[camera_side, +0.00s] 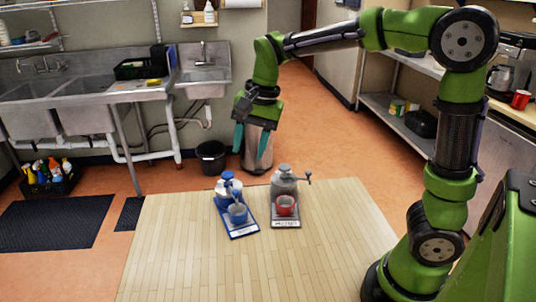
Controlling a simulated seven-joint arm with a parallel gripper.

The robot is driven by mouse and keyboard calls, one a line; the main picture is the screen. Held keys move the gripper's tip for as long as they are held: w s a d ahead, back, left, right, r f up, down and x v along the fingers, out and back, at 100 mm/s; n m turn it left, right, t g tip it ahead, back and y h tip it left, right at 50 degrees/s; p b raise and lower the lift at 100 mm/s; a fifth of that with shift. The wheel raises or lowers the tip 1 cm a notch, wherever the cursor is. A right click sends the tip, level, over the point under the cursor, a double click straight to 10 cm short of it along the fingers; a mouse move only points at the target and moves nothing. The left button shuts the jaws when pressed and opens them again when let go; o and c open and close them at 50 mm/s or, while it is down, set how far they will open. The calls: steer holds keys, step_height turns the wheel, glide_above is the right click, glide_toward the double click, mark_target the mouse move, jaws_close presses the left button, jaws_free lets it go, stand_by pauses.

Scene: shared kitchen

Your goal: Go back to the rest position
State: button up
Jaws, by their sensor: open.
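My gripper (251,147) hangs above the far edge of the wooden table, with its two teal fingers apart and pointing down. Nothing shows between the fingers. It is above and behind two grinder-like machines and touches neither. The blue and white machine (229,187) stands on a blue tray (240,232), with a blue cup (238,214) at its front. The grey machine (284,183) with a side crank stands to its right on a grey tray (286,223), with a red cup (286,205) at its front.
The front of the wooden table (200,270) is clear. A steel bin (257,152) and a black bucket (211,158) stand on the floor behind it. Sinks (85,90) line the left wall. Shelves with a coffee maker (503,80) and a red mug (521,99) are at the right.

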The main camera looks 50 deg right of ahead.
steer(key=s+a+n+t, duration=0.1)
steer(key=s+n+t, duration=0.4)
steer(key=s, duration=1)
steer(key=r+n, duration=0.1)
steer(key=n, duration=0.2)
steer(key=shift+a, duration=0.2)
steer(key=shift+c, duration=0.4)
